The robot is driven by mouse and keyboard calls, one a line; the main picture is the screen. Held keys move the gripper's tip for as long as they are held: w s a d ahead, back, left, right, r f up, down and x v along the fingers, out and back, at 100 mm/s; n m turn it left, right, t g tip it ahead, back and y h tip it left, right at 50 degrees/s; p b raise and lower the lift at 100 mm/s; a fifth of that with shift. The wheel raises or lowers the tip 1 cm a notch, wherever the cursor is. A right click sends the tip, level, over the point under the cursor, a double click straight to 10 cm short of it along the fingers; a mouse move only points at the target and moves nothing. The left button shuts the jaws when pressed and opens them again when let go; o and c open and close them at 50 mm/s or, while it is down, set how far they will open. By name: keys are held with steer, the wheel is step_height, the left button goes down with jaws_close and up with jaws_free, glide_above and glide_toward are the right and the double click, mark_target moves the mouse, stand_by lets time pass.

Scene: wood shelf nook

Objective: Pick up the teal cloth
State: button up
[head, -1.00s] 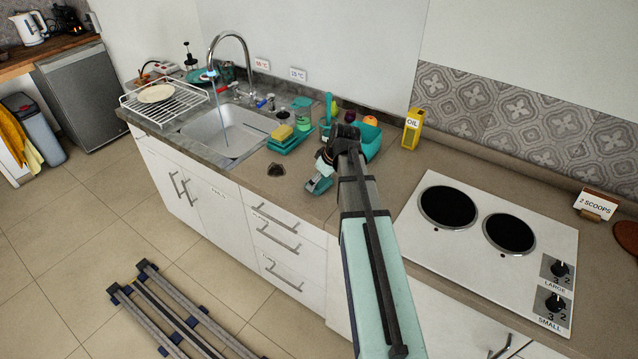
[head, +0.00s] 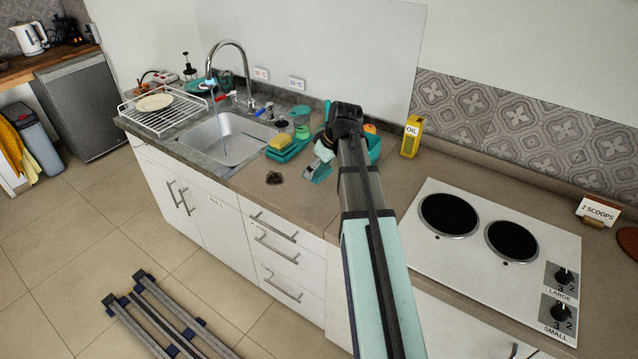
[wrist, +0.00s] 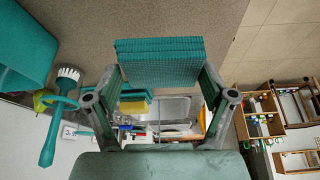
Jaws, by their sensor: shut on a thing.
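The teal cloth (wrist: 160,62), a folded ribbed stack, is between the two fingers of my gripper (wrist: 158,75) in the wrist view. The fingers press on its two sides. In the head view my gripper (head: 321,160) is over the counter, right of the sink, with the teal cloth (head: 317,171) showing at its tip. My own arm partly hides the grip there. The cloth seems to be above the countertop, but the height is hard to tell.
A yellow sponge (head: 279,141) on a teal tray lies left of my gripper. A teal bin (head: 375,149) stands right behind my arm, with a yellow oil carton (head: 411,136) beyond. The hob (head: 480,245) is at right. The counter front is clear except for a dark patch (head: 274,178).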

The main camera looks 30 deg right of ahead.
mark_target(319, 169)
step_height(319, 169, up, 12)
steer(key=b, duration=0.2)
steer(key=o, duration=0.5)
steer(key=c, duration=0.5)
steer(key=shift+o, duration=0.2)
steer(key=shift+f, duration=0.15)
